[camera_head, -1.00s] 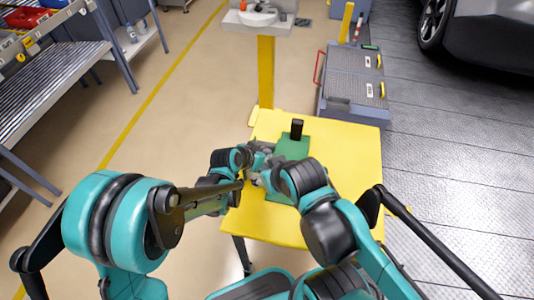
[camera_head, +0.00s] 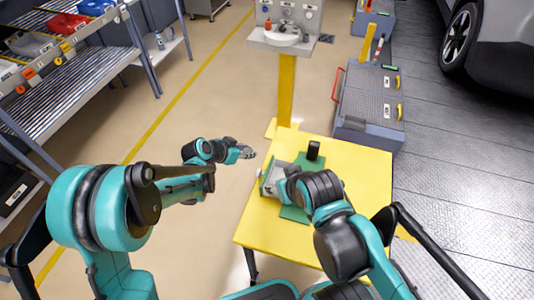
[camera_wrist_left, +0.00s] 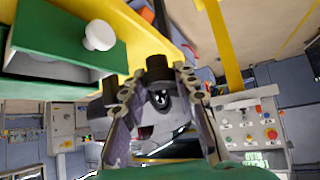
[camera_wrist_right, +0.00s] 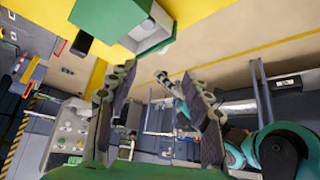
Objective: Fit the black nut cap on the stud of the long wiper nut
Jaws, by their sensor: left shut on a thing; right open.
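My left gripper (camera_head: 246,152) is off the table's left edge, over the floor. In the left wrist view its fingertips are shut on a small dark cylinder, seemingly the black nut cap (camera_wrist_left: 158,68). A green and grey fixture (camera_head: 268,178) stands at the table's left edge, apart from the left gripper. A white knob (camera_wrist_left: 98,35) sits on its green face. I cannot make out the long wiper nut or its stud. My right gripper (camera_wrist_right: 160,88) is open and empty in its wrist view, close to the fixture; my arm hides much of it in the head view.
The table's right side is clear.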

